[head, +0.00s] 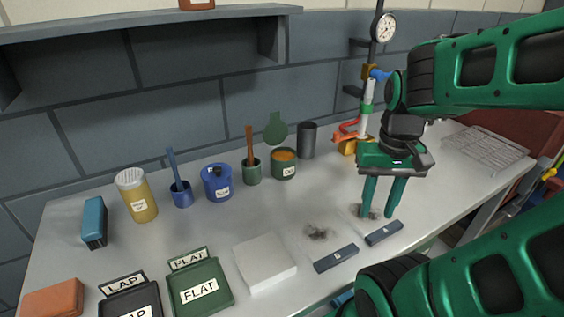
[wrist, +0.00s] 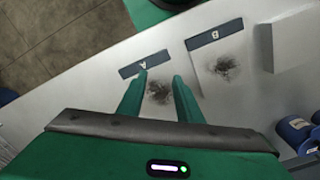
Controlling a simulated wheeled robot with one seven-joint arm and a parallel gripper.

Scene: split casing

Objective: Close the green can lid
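The green can (head: 284,164) stands upright at the back of the bench, with a pale label and orange contents showing at its open top. Its round green lid (head: 275,128) stands raised behind the can's rim, with a small tab on top. My gripper (head: 378,214) is to the right of the can and nearer the front, pointing down over the bench. Its two green fingers are apart with nothing between them. In the wrist view my gripper (wrist: 160,76) is also open and empty, above a dark smudge. The green can and lid do not show there.
A green pot with a brown handle (head: 251,168) stands left of the can, and a dark cylinder (head: 307,140) right of it. A blue can (head: 217,182) is further left. A gauge stand (head: 368,100) is behind my gripper. Dark plates (head: 336,258) lie in front.

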